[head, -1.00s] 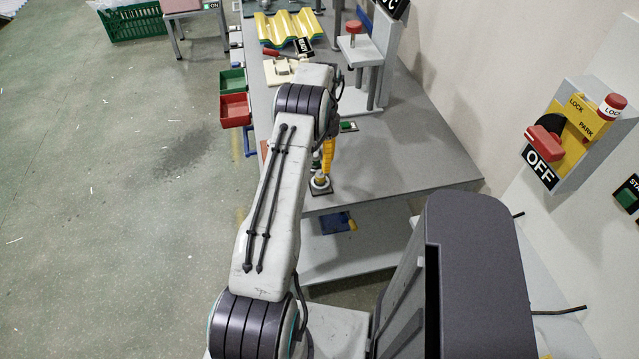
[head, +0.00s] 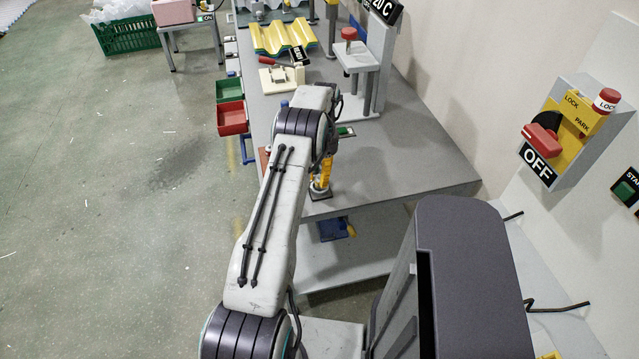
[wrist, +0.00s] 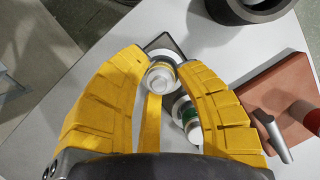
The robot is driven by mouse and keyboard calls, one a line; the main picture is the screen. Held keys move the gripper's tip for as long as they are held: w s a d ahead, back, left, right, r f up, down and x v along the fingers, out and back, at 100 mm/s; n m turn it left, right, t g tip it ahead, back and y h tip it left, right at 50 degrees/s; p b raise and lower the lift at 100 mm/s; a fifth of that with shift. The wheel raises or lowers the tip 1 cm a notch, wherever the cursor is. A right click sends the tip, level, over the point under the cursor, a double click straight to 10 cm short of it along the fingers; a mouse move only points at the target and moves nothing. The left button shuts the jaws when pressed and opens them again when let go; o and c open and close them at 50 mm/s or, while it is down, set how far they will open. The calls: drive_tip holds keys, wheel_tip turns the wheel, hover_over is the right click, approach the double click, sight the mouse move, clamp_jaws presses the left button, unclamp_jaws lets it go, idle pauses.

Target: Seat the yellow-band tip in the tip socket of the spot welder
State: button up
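In the wrist view the pale round tip with a yellow band (wrist: 161,77) stands upright on a dark square base. My gripper (wrist: 163,64) has its yellow fingers on either side of this tip, close to it; I see no clear grip. A second pale tip with a green band (wrist: 187,114) stands beside it, nearer the palm and by the right finger. In the head view my gripper (head: 324,172) is low over the near end of the bench, and the tips are mostly hidden by it. I cannot identify the spot welder's tip socket in these views.
A brown block with a metal handle (wrist: 275,115) lies right of the fingers, and a dark ring (wrist: 245,8) stands beyond. On the bench (head: 410,150) are a grey stand with a red knob (head: 358,58), a cream device (head: 283,78) and yellow corrugated sheet (head: 283,38). The bench's right side is clear.

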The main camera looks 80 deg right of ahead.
sight(319, 176)
clamp_jaws()
wheel_tip(319, 176, up, 10)
drive_tip(key=b, duration=0.3)
drive_tip(key=shift+b, duration=0.3)
drive_tip(key=shift+a, duration=0.1)
